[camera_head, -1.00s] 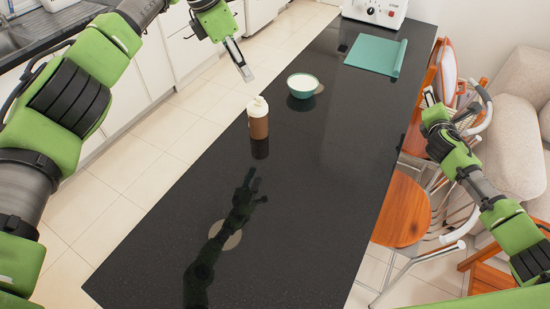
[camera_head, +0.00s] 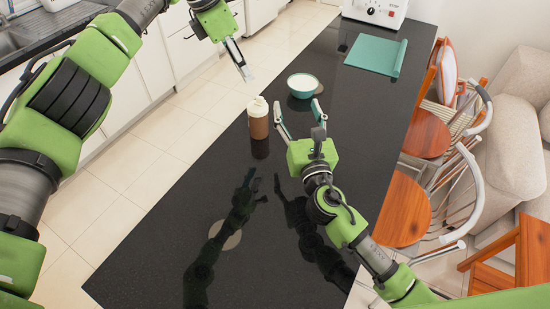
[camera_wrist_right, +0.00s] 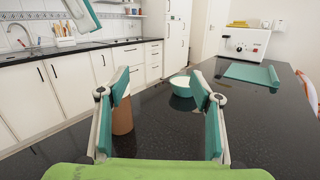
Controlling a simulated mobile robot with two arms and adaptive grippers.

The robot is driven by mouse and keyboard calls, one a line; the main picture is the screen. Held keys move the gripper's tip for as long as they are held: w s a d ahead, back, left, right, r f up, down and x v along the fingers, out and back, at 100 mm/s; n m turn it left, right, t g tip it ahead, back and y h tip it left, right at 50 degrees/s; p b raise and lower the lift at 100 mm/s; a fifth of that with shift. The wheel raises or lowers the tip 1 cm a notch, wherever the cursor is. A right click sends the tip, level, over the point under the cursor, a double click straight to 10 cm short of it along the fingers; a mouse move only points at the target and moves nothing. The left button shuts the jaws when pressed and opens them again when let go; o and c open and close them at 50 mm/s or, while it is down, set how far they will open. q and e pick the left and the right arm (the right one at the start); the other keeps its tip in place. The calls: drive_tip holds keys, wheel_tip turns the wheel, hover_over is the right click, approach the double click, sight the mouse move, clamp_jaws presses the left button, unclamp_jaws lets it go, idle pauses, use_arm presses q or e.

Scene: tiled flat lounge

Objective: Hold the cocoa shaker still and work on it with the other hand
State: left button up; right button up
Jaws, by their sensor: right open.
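The cocoa shaker (camera_head: 258,122), brown with a white top, stands upright on the black counter. In the right wrist view the brown shaker (camera_wrist_right: 122,118) is partly hidden behind the left finger. My right gripper (camera_head: 298,105) is open and empty, low over the counter to the right of the shaker and apart from it. Its spread fingers (camera_wrist_right: 160,85) frame the right wrist view. My left gripper (camera_head: 246,74) hangs above and behind the shaker, apart from it; its finger gap cannot be made out.
A teal bowl (camera_head: 303,84) with white contents stands behind the shaker. A teal mat (camera_head: 374,56) and a white toaster (camera_head: 376,10) are at the far end. A round beige patch (camera_head: 226,236) shows on the front counter (camera_head: 150,255), which is otherwise clear. Chairs (camera_head: 405,208) stand along the right side.

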sight(261, 126)
drive_tip(key=s+a+f, duration=0.2)
drive_tip(key=f, duration=0.1)
drive_tip(key=s+a+f+n+g+y, duration=0.1)
drive_tip(key=s+a+f, duration=0.1)
drive_tip(key=s+f, duration=0.1)
drive_tip(key=s+a+f+n+y, duration=0.1)
drive_tip(key=s+a+f, duration=0.1)
drive_tip(key=shift+s+f+g, duration=0.3)
drive_tip(key=shift+f+g, duration=0.1)
drive_tip(key=x, duration=1.3)
drive_tip(key=shift+w+a, duration=0.25)
drive_tip(key=c, duration=1.3)
drive_tip(key=o, duration=1.3)
